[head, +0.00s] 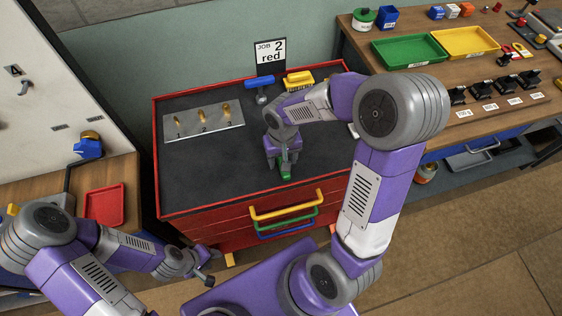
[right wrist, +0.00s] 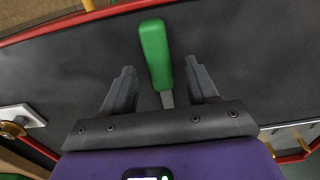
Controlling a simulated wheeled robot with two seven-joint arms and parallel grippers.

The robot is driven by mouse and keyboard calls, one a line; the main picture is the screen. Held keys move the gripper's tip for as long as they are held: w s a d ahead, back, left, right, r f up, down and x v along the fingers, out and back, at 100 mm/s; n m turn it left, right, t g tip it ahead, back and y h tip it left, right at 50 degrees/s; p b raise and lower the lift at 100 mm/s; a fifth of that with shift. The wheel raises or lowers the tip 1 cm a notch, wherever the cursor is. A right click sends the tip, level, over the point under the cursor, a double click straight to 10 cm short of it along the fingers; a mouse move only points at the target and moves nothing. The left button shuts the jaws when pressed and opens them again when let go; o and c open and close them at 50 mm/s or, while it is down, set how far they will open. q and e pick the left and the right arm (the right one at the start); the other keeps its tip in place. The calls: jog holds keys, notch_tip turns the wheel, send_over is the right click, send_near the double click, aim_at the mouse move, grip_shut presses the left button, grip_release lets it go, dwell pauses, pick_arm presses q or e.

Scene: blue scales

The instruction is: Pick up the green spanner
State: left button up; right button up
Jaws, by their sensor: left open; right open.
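The green spanner (right wrist: 154,55) lies on the dark top of the red cabinet. Its green handle shows in the right wrist view, with a grey metal shank running back under the gripper body; the far end is hidden. My right gripper (right wrist: 159,68) is open, one finger on each side of the handle and apart from it. In the head view, my right gripper (head: 281,154) points down at the cabinet top, with a bit of green spanner (head: 286,172) at its fingers. My left gripper (head: 206,267) is open and empty, low in front of the cabinet.
The red cabinet (head: 155,150) has a raised rim and drawers with coloured handles. A plate with brass pieces (head: 227,128), a blue-handled tool (head: 259,82) and a yellow item (head: 299,78) are on top. A "JOB 2 red" sign (head: 270,54) stands behind. Benches flank the cabinet.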

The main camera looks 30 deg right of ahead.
jog(key=shift+f, duration=0.35)
jog(key=shift+c, duration=0.4)
grip_shut()
notch_tip(320, 180, up, 10)
jog(key=p, duration=0.3)
